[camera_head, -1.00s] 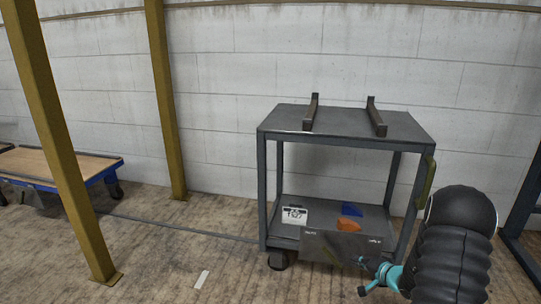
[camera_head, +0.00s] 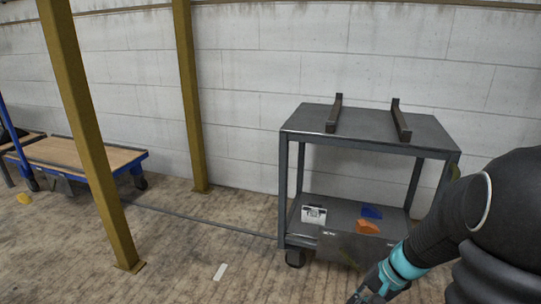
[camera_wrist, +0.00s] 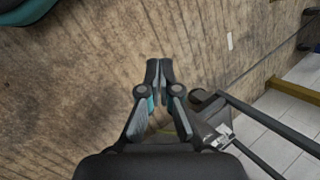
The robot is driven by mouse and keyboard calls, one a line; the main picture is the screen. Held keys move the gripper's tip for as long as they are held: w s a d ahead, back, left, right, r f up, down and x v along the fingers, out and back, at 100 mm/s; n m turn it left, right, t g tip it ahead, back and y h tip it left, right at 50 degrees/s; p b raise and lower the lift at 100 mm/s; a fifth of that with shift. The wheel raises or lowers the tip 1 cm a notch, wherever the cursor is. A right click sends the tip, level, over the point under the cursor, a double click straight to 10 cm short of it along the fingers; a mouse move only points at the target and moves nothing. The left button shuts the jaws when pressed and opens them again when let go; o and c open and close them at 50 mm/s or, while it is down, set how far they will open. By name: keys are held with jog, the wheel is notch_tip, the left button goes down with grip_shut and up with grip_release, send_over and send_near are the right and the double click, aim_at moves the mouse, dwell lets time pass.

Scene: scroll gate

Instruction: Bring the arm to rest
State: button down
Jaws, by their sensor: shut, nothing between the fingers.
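My gripper (camera_wrist: 160,66) is shut and empty in the wrist view, with its two fingertips together over the wooden floor. In the head view my gripper (camera_head: 368,294) is at the bottom edge, low in front of the cart, and its tips are partly cut off. My arm is black with a turquoise band and fills the lower right, covering the cart's right front corner.
A grey two-shelf cart (camera_head: 365,123) stands by the wall with two dark bars on top. Its lower shelf holds an orange block (camera_head: 367,227), a blue block (camera_head: 371,212) and a white labelled item (camera_head: 313,214). Yellow posts (camera_head: 88,130) stand left; floor between is mostly clear.

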jog(key=s+a+r+n+t+h+p, duration=0.1)
jog(key=s+r, duration=0.3)
jog(key=r, duration=0.4)
jog(key=s+a+r+n+t+h+p, duration=0.2)
jog(key=s+r, duration=0.3)
jog(key=r, duration=0.4)
jog(key=s+a+r+n+t+h+p, duration=0.1)
jog(key=s+a+r+n+h+p, duration=0.1)
jog(key=r, duration=0.6)
jog(key=shift+s+r+n+t+h+p, duration=0.4)
jog(key=shift+s+n+h+p, duration=0.1)
jog(key=shift+s+n+p, duration=0.65)
